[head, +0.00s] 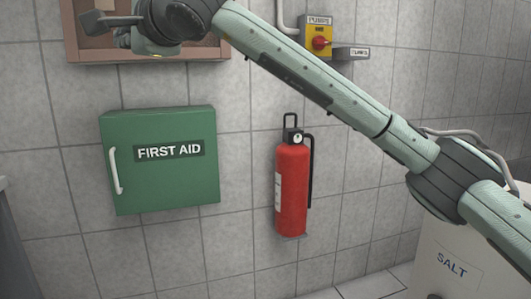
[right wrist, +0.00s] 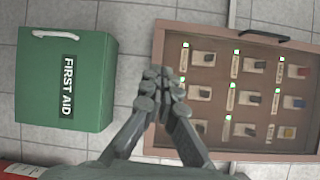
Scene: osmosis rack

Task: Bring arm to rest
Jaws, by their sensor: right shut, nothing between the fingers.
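My right arm (head: 310,75) reaches from the lower right to the upper left of the head view. My right gripper (head: 92,23) is in front of a brown-framed wall case at the upper left, partly cut off by the picture's top. In the right wrist view the gripper's fingers (right wrist: 160,85) are together with nothing between them. They lie between the green first aid box and the case in that picture; the gap to either cannot be told. My left gripper is not in view.
The green first aid box (head: 160,182), a red fire extinguisher (head: 291,190) and a yellow switch box with a red knob (head: 319,40) are on the tiled wall. The brown-framed case (right wrist: 225,148) holds several small tagged items. A bin marked SALT (head: 455,265) stands lower right.

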